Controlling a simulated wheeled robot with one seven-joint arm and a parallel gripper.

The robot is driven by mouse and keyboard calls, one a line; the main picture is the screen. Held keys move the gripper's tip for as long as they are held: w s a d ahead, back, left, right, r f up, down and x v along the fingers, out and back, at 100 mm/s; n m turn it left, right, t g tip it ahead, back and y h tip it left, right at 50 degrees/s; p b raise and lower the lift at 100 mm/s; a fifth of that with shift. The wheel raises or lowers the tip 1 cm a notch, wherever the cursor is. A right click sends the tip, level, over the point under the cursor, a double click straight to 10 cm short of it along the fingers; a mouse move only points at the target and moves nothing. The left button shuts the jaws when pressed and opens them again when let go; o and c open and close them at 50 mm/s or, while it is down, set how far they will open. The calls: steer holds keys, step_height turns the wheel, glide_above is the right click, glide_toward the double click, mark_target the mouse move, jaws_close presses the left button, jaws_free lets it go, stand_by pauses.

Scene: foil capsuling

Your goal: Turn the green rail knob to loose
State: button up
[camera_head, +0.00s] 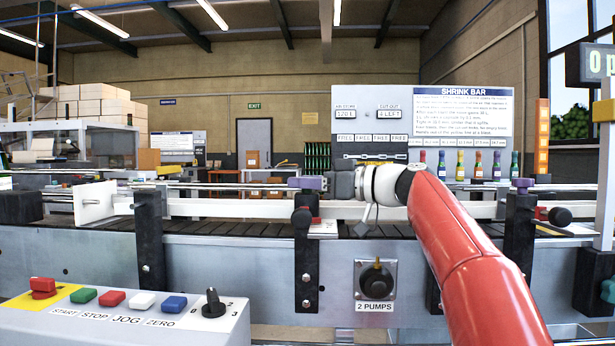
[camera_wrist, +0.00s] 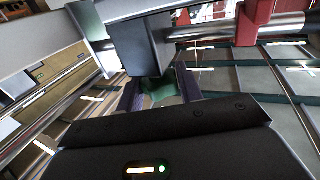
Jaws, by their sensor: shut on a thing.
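The green rail knob (camera_wrist: 159,93) shows in the wrist view between the two dark purple fingers of my gripper (camera_wrist: 158,88). It sits just below a dark grey clamp block (camera_wrist: 142,44), and only part of it is visible. My gripper is shut on the knob. In the head view my gripper (camera_head: 312,184) reaches in from the right, level with the rail, near the middle black post. The knob cannot be made out there. Its turn position cannot be read in either view.
A red clamp (camera_wrist: 254,22) sits on the metal rail beside the block. The black post (camera_head: 306,255) stands at the conveyor front. A control panel (camera_head: 120,322) with coloured buttons is at lower left, and a "2 PUMPS" dial (camera_head: 376,282) is on the conveyor side. Coloured bottles (camera_head: 460,165) stand behind.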

steer(key=shift+w+d+r+n+g+y+p, duration=0.1)
steer(key=shift+n+g+y+p, duration=0.15)
steer(key=shift+n+g+p, duration=0.55)
steer(key=shift+r+n+g+y+p, duration=0.1)
steer(key=shift+n+g+y+p, duration=0.3)
steer(key=shift+g, duration=0.6)
steer(key=shift+f+g+p, duration=0.1)
steer(key=shift+g+p, duration=0.2)
steer(key=shift+p, duration=0.15)
steer(key=shift+f+n, duration=0.1)
steer(key=shift+n, duration=0.3)
steer(key=o, duration=1)
steer(key=s+d, duration=0.1)
steer(key=d, duration=0.6)
steer(key=shift+d+b, duration=0.3)
